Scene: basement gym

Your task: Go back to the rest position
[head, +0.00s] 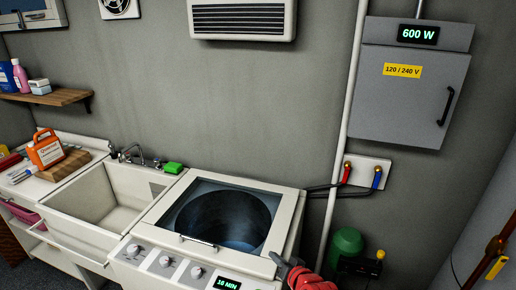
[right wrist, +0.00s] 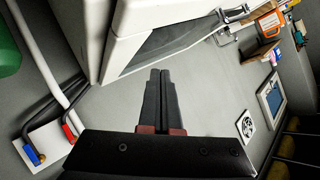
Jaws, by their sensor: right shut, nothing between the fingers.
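My right gripper (head: 277,260) shows at the bottom of the head view, by the front right corner of the washing machine (head: 286,222). Its dark fingers are together with nothing between them; the right wrist view shows them shut too (right wrist: 160,76). I cannot tell whether the fingertips touch the machine. The machine's lid (head: 215,184) is down, with a dark drum seen through its window and a handle at the front edge. My left gripper is not in view.
A sink (head: 95,205) stands left of the machine. A green tank (head: 346,243) stands right of the machine. A grey electrical box (head: 410,95) and a wall valve plate (head: 362,170) with hoses are at the right.

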